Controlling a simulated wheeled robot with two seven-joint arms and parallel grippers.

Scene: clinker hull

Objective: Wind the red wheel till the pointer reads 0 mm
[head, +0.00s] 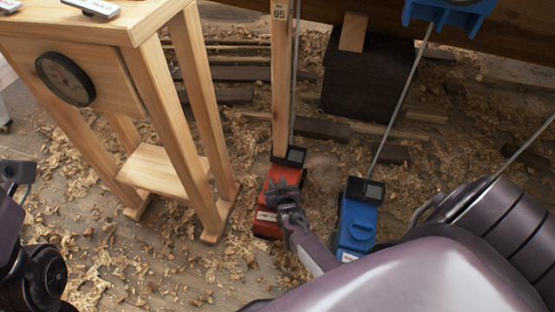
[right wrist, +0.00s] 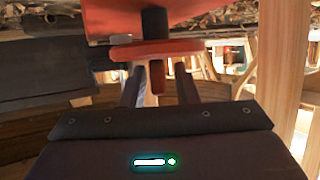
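My right gripper (head: 283,187) is over the red jack in the head view. Its fingers (right wrist: 158,88) are apart on either side of the peg, with gaps visible; I cannot tell whether they touch it. A round dial (head: 65,79) is on the wooden stand; its pointer is too small to read. A dark part of my left arm, perhaps its gripper (head: 17,172), is at the left edge.
A blue jack (head: 355,226) stands close to the right of the red one, with a thin rod above it. The wooden stand (head: 158,170) is to the left. A dark block (head: 368,80) and planks lie behind. Shavings cover the open floor at front left.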

